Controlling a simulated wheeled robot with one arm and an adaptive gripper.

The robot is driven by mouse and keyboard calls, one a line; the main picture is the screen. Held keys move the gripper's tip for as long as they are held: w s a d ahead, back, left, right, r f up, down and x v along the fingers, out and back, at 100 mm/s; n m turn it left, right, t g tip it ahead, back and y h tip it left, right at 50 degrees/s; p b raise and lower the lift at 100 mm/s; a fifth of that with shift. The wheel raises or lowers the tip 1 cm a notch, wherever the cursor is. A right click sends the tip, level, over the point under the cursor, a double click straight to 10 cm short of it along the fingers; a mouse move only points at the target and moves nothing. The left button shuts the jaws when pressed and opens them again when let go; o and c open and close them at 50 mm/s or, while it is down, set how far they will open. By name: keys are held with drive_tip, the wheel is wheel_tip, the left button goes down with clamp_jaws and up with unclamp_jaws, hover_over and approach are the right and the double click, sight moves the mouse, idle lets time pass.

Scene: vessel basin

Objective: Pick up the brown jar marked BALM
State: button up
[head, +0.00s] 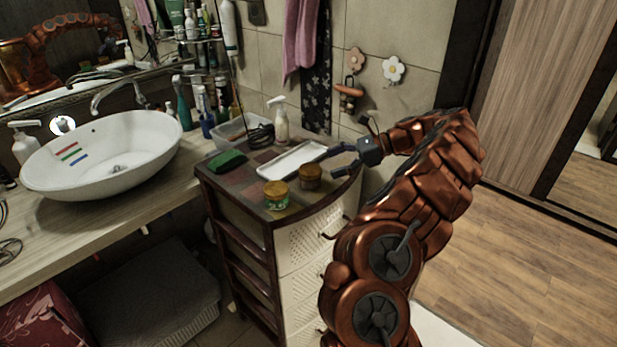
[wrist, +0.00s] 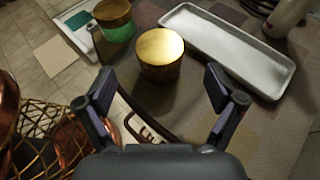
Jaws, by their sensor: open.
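A brown jar with a gold-brown lid (head: 310,178) stands upright on top of the drawer cabinet, near its right front corner. In the wrist view the brown jar (wrist: 160,62) is ahead of my fingertips, roughly centred between them; no lettering can be read on it. My gripper (head: 337,161) is open and empty, just to the right of the jar and a little above it. Its two spread fingers (wrist: 158,84) also show in the wrist view, apart from the jar.
A green jar with a gold lid (head: 276,198) stands close to the brown jar's left. A white tray (head: 293,160) lies behind both. A green sponge (head: 228,161), a pump bottle (head: 281,120) and a clear bin (head: 240,132) share the cabinet top (head: 245,186).

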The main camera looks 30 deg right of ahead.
sight(314, 169)
drive_tip(key=shift+p+x, duration=0.75)
drive_tip(key=shift+x, duration=2.75)
drive_tip(key=c, duration=1.3)
drive_tip(key=shift+c, duration=0.3)
drive_tip(key=shift+r, duration=0.1)
